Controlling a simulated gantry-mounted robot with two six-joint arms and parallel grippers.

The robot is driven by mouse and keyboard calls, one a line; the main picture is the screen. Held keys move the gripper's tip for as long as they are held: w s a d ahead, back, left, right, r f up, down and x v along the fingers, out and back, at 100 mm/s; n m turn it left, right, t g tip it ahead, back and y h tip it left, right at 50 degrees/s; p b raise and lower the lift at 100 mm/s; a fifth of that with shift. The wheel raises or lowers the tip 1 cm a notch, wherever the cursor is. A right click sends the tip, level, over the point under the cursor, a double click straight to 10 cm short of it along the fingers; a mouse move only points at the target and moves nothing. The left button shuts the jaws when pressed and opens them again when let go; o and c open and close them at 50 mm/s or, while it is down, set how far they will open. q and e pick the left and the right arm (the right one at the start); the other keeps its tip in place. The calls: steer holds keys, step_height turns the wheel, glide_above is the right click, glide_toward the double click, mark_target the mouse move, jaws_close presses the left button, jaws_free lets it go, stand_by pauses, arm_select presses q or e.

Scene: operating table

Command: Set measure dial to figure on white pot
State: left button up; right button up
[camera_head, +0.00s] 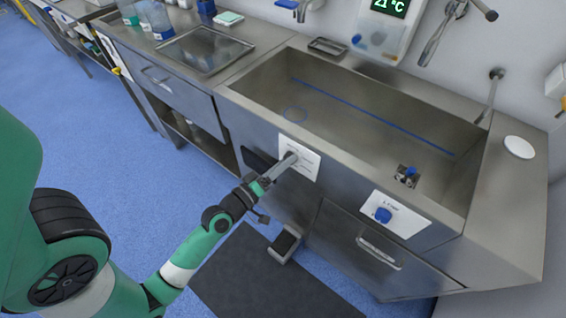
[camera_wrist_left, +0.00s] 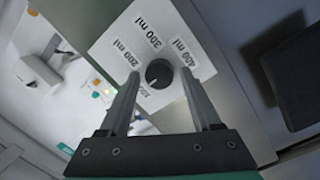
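The measure dial (camera_wrist_left: 158,73) is a black round knob on a white panel (camera_head: 307,165) on the sink's front. Labels 100 ml, 200 ml, 300 ml and 400 ml run around it in the left wrist view. A small light mark on the knob's lower left faces the partly covered 100 ml label. My left gripper (camera_wrist_left: 160,75) is open, with one fingertip on each side of the knob and a visible gap to each. In the head view my left gripper (camera_head: 285,164) hides the dial. No white pot can be made out. My right gripper is not in view.
A blue knob (camera_head: 383,214) sits on a second white panel to the right. The steel sink (camera_head: 257,126) is above, with a white disc (camera_head: 519,146) on its right ledge. A pedal (camera_head: 285,243) stands below. Glassware (camera_head: 158,20) is at the upper left.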

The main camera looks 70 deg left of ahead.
arm_select(q)
jaws_close()
steer(key=shift+m, duration=0.3)
steer(key=shift+d+r+m+g+p, duration=0.15)
steer(key=shift+m+g+p, duration=0.25)
steer(key=shift+m+p, duration=1.7)
steer(key=shift+a+r+m+g+p, duration=0.1)
steer(key=shift+m+g+p, duration=0.6)
steer(key=shift+m, duration=2.5)
steer(key=shift+t+p, duration=0.3)
steer(key=shift+o, duration=1.3)
jaws_free()
